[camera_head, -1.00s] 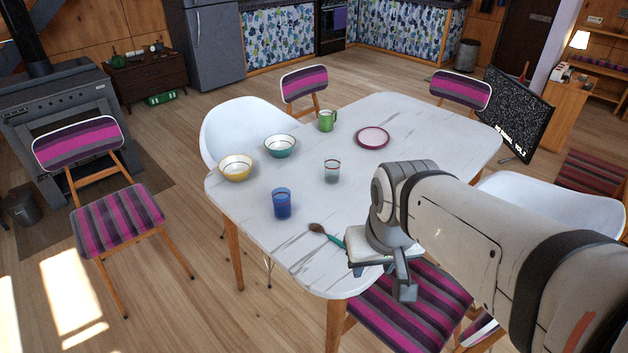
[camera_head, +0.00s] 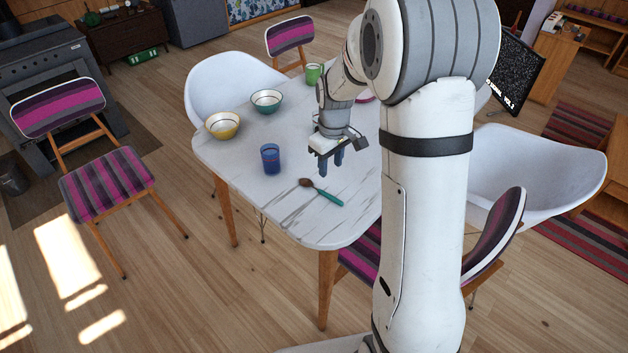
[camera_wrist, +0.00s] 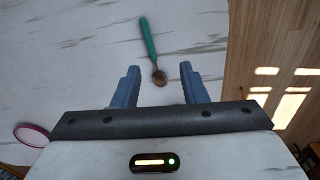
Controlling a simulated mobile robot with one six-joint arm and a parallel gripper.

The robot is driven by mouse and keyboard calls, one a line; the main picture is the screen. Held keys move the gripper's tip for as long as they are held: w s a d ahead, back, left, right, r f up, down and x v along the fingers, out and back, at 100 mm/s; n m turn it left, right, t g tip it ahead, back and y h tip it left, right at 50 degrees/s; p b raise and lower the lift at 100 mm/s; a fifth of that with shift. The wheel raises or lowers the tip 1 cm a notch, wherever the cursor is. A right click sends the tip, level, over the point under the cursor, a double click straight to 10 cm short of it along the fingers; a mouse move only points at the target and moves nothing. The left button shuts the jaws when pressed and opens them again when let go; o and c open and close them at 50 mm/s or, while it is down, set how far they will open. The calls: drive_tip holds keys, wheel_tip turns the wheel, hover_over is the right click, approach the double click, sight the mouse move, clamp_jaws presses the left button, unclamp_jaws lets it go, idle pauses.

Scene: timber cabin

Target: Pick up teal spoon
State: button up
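The teal spoon (camera_head: 323,192) lies on the white marbled table (camera_head: 220,158) near its front edge, with a brown bowl end to the left and a teal handle to the right. My gripper (camera_head: 331,168) is above the table, just behind the spoon in the head view. In the wrist view, the spoon (camera_wrist: 151,50) lies ahead of my gripper (camera_wrist: 158,82), its brown bowl close to the gap between the fingertips. The fingers are apart, with nothing between them.
A blue cup (camera_head: 270,158) stands left of the spoon. A yellow bowl (camera_head: 222,126), a teal bowl (camera_head: 266,101) and a green mug (camera_head: 314,73) stand farther back. A pink-rimmed plate (camera_wrist: 32,135) shows in the wrist view. Chairs surround the table.

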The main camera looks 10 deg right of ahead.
drive_tip(key=n, duration=0.2)
approach(325, 193)
drive_tip(key=shift+w+a+g, duration=0.15)
drive_tip(key=shift+w+g, duration=0.1)
drive_tip(key=shift+g, duration=0.05)
drive_tip(key=shift+w+f, duration=0.1)
drive_tip(key=shift+f, duration=0.3)
wheel_tip(325, 193, down, 7)
drive_tip(key=shift+f+p, duration=0.25)
drive_tip(key=shift+p, duration=0.5)
drive_tip(key=shift+c, duration=0.5)
clamp_jaws()
